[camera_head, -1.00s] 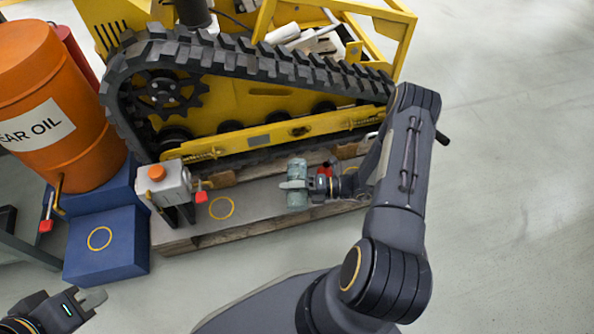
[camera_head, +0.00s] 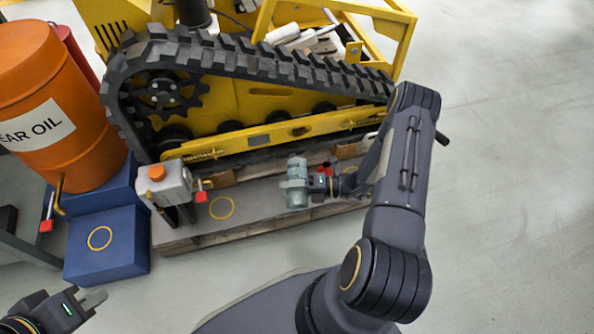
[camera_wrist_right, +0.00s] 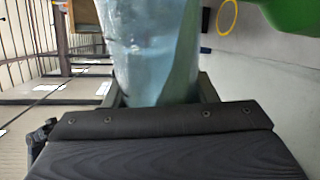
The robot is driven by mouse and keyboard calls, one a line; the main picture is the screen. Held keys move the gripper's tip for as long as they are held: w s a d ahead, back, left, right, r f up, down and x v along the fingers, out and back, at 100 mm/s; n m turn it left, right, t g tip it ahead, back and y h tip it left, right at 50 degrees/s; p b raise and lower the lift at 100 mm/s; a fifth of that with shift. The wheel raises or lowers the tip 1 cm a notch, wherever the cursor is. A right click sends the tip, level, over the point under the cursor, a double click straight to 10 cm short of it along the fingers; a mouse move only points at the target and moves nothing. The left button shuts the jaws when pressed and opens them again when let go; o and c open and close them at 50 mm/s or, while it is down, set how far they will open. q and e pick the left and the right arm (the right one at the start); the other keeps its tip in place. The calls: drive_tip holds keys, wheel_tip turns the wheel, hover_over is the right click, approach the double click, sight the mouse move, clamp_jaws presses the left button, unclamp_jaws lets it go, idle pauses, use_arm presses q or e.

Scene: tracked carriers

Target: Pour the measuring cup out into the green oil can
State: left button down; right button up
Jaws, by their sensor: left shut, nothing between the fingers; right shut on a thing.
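The measuring cup (camera_head: 297,169) is a translucent grey-blue vessel above the right part of the pallet in the head view. My right gripper (camera_head: 295,184) is shut around it. The cup (camera_wrist_right: 155,50) fills the middle of the right wrist view, between the fingers. A green thing (camera_wrist_right: 292,14), likely the green oil can, shows only in part at the top right corner of the wrist view. I cannot make it out in the head view. My left gripper (camera_head: 95,299) is shut and empty at the lower left.
A grey box with an orange cap (camera_head: 170,183) stands at the pallet's left end, beside a bare yellow ring (camera_head: 221,207). An orange drum (camera_head: 55,100) and blue steps (camera_head: 105,245) stand at left. The yellow tracked machine (camera_head: 240,90) is behind the pallet (camera_head: 245,232).

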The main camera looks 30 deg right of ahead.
drive_tip(key=shift+w+d+r+m+p, duration=0.1)
drive_tip(key=shift+w+r+m+p, duration=0.1)
drive_tip(key=shift+r+m+p, duration=0.55)
idle(3.3)
drive_tip(key=f+n+b, duration=0.1)
drive_tip(key=f+b, duration=0.1)
drive_tip(key=f+n+b, duration=0.1)
drive_tip(key=shift+s+f+n, duration=0.15)
drive_tip(key=shift+s+n, duration=0.1)
drive_tip(key=shift+n, duration=0.1)
drive_tip(key=shift+r, duration=0.2)
drive_tip(key=shift+f+n+b, duration=0.65)
drive_tip(key=shift+n, duration=0.05)
wheel_tip(320, 180, down, 7)
drive_tip(key=n+t+b, duration=0.2)
drive_tip(key=n+b, duration=0.3)
drive_tip(key=n, duration=0.7)
drive_tip(key=shift+s+a+b, duration=0.3)
drive_tip(key=shift+s+a, duration=0.05)
drive_tip(key=shift+f, duration=0.1)
